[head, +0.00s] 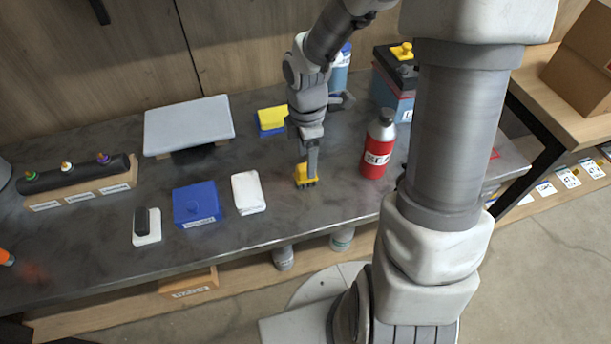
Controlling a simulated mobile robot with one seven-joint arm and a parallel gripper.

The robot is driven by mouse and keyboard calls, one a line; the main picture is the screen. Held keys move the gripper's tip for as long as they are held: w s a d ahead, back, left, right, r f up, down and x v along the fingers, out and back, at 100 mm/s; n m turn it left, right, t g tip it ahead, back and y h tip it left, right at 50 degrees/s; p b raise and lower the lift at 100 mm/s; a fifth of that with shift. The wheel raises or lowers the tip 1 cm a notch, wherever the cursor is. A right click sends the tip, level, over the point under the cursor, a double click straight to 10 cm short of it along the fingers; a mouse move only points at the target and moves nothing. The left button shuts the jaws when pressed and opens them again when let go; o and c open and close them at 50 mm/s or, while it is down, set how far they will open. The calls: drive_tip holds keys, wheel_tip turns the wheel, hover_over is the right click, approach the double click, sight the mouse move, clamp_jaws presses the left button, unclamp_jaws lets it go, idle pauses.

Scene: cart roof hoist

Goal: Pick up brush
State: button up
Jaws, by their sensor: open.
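A small yellow piece with a dark, bristle-like lower edge, which looks like the brush (301,175), is on the grey bench near its front edge. My gripper (310,162) points down right at it, and one finger covers part of its upper side. The jaws are open. The picture is too small to tell whether the fingers touch the brush or stand around it.
A red bottle (377,150) stands close to the right of my gripper. A white packet (248,192) and a blue box (197,204) lie to the left. A yellow-and-blue block (271,120) is behind.

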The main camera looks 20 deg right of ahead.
drive_tip(key=f, duration=0.2)
drive_tip(key=f+b, duration=0.2)
drive_tip(key=f, duration=0.1)
drive_tip(key=shift+w+f, duration=0.25)
drive_tip(key=shift+f, duration=0.1)
drive_tip(key=shift+r, duration=0.1)
clamp_jaws()
